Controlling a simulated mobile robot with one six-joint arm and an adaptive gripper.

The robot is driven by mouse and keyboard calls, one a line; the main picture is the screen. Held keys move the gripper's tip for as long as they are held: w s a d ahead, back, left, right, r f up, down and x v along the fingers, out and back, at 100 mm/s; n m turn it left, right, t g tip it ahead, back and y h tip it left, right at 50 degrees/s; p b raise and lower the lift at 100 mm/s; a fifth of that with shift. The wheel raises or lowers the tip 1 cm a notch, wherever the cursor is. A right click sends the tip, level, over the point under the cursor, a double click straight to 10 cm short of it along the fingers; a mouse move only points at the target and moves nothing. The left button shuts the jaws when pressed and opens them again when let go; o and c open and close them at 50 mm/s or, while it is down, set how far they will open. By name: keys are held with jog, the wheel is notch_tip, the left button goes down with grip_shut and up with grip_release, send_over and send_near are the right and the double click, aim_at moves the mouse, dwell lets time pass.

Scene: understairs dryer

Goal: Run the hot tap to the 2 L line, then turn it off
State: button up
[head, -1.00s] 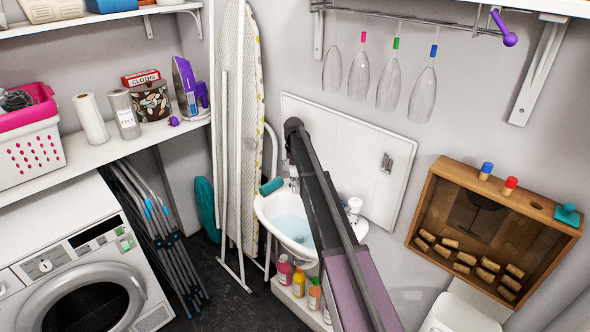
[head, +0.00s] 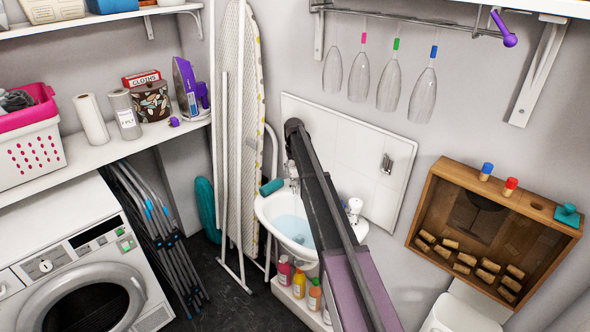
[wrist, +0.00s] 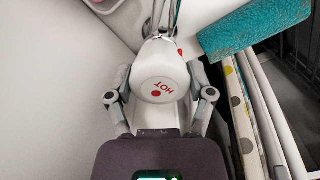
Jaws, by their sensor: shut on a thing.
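The hot tap's white knob (wrist: 160,70), marked HOT with a red dot, fills the middle of the wrist view. My gripper (wrist: 159,96) has a finger on either side of the knob and is shut on it. In the head view my arm hides the gripper and the knob. The white basin (head: 265,213) holds pale blue water (head: 291,228), partly hidden by my arm. No 2 L line can be made out. Metal tap parts (head: 293,184) show just left of my arm. A second white tap (head: 354,206) stands at the basin's right.
A teal roll (head: 271,186) is close beside the tap, also in the wrist view (wrist: 255,27). The ironing board (head: 238,130) leans at the left. Bottles (head: 299,282) stand below the basin. Glasses (head: 421,90) hang above; a wooden cork box (head: 418,215) is at the right.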

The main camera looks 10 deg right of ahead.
jog(key=n, duration=0.3)
jog(key=shift+n, duration=2.1)
jog(key=o, duration=1.1)
jog(key=shift+d, duration=0.1)
notch_tip(320, 180, up, 9)
jog(key=p, duration=0.9)
jog(key=shift+r+p, duration=0.55)
jog(key=shift+p, duration=0.05)
